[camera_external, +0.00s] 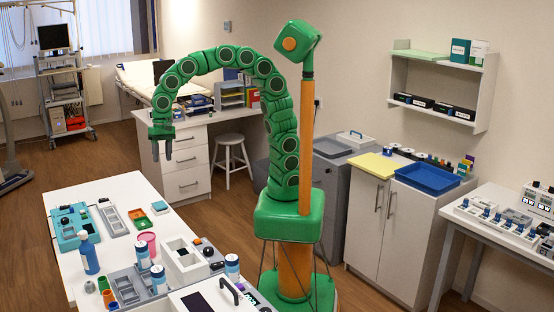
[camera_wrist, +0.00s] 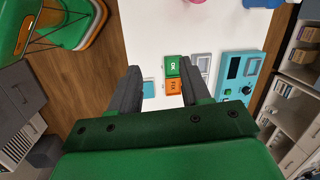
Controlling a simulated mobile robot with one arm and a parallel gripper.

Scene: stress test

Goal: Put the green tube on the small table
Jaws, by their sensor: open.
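My gripper (camera_external: 162,152) hangs from the arched green arm, fingers pointing down, near the back end of the white table (camera_external: 88,196). Its two dark fingers are apart with nothing between them; the wrist view shows the open gap (camera_wrist: 160,80) too. A small green cylinder (camera_external: 108,298) stands among small coloured cups at the table's front left; it may be the green tube, but it is too small to be sure. It is well away from my gripper and I cannot make it out in the wrist view. I cannot tell which surface is the small table.
A teal device (camera_external: 70,228), a blue bottle (camera_external: 88,253), a pink cup (camera_external: 148,243) and green and orange pieces (camera_external: 137,213) crowd the white table. A white stool (camera_external: 230,150) stands by the desk. A cabinet with a blue tray (camera_external: 428,179) and another table (camera_external: 447,212) are at right.

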